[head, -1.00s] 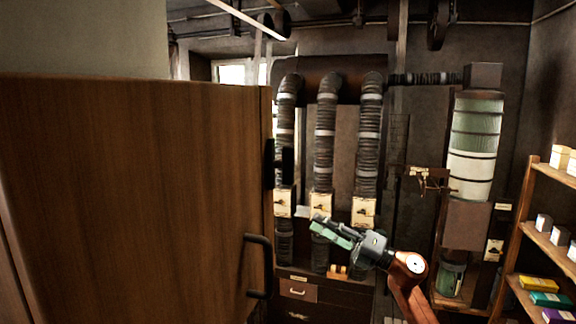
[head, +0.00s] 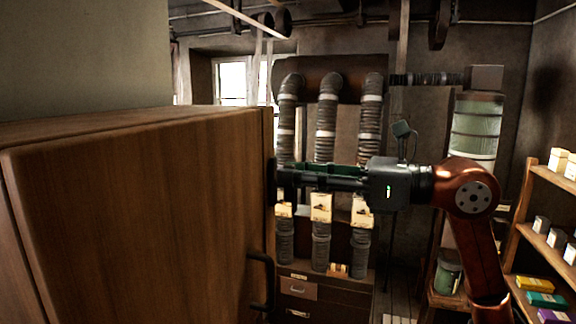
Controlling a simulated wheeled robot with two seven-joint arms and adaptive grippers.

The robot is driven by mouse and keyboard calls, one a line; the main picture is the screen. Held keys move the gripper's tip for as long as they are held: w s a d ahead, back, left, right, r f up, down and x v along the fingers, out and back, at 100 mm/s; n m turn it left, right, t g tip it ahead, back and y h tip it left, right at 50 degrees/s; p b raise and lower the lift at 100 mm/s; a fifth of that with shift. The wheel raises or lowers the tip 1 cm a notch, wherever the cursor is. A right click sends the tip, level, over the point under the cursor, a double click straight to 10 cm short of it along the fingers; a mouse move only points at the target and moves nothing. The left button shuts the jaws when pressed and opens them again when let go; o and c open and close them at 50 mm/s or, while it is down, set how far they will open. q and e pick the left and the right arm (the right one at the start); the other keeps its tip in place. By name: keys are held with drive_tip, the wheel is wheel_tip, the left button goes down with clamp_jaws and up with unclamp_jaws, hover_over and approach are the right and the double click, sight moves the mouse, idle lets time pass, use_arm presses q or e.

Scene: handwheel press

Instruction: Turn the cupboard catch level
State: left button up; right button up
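The wooden cupboard (head: 140,210) fills the left of the head view, and its door looks shut. The black catch (head: 271,182) shows as a dark plate at the door's right edge. My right gripper (head: 284,178) reaches in level from the right, its fingertips at the catch. The fingers cover the catch's lever, so its angle and whether they grip it are hidden. The two long fingers lie close together, seen side-on, and I cannot tell their opening. My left gripper is out of view.
A black door handle (head: 264,282) sticks out below the catch. Ribbed pipes (head: 326,120) with small tan boxes stand behind my gripper. A wooden shelf (head: 548,238) with small boxes stands at the right.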

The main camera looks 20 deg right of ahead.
drive_tip(key=shift+x, duration=0.9)
drive_tip(key=shift+c, duration=0.5)
clamp_jaws()
